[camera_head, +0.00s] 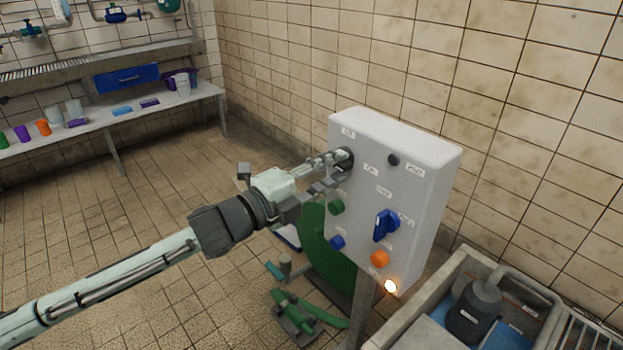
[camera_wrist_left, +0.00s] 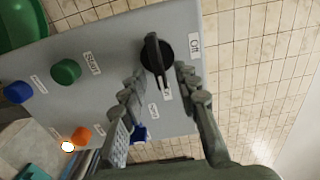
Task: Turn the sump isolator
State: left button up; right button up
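A grey control box (camera_head: 400,160) stands on a post in front of the tiled wall. A black rotary switch (camera_head: 347,154) sits at its upper left; in the left wrist view the switch (camera_wrist_left: 154,55) is a round black disc with a raised bar handle, next to an "Off" label (camera_wrist_left: 195,40). My left gripper (camera_head: 333,170) reaches the box at this switch. In the left wrist view its fingers (camera_wrist_left: 160,85) are apart, one on each side of the handle's lower end; I cannot tell whether they touch it. My right gripper is out of view.
The box also carries a blue rotary handle (camera_head: 386,225), green (camera_head: 336,206), blue (camera_head: 337,242) and orange (camera_head: 380,259) buttons, and a lit lamp (camera_head: 390,286). A basin (camera_head: 420,310) stands at lower right. A bench (camera_head: 150,108) with cups is at back left.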

pick_arm(q)
jog(key=v, duration=1.1)
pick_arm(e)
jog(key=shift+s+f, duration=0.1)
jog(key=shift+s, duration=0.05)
pick_arm(q)
jog(key=w+a+f+n+y, duration=0.1)
jog(key=a+f+n+y, duration=0.45)
jog(key=f+n, duration=0.35)
jog(key=w+a+f+n+y, duration=0.1)
jog(key=a+f+n+y, duration=0.45)
jog(key=f, duration=0.65)
jog(key=s+a+f+n+g+y, duration=0.1)
jog(key=s+a+f+n+g, duration=0.1)
jog(key=s+f, duration=0.5)
jog(key=s+a+f+n+g+y, duration=0.1)
jog(key=s+a+f+n+g, duration=0.2)
jog(key=s+f, duration=0.4)
jog(key=s+a+f+n+g+y, duration=0.1)
jog(key=s+f+n+g, duration=0.3)
jog(key=s, duration=0.5)
notch_tip(320, 180, down, 4)
jog(key=shift+a+r+n+g, duration=0.15)
jog(key=shift+a+n+g, duration=0.25)
jog(key=shift+a+n, duration=0.55)
jog(key=shift+d, duration=0.15)
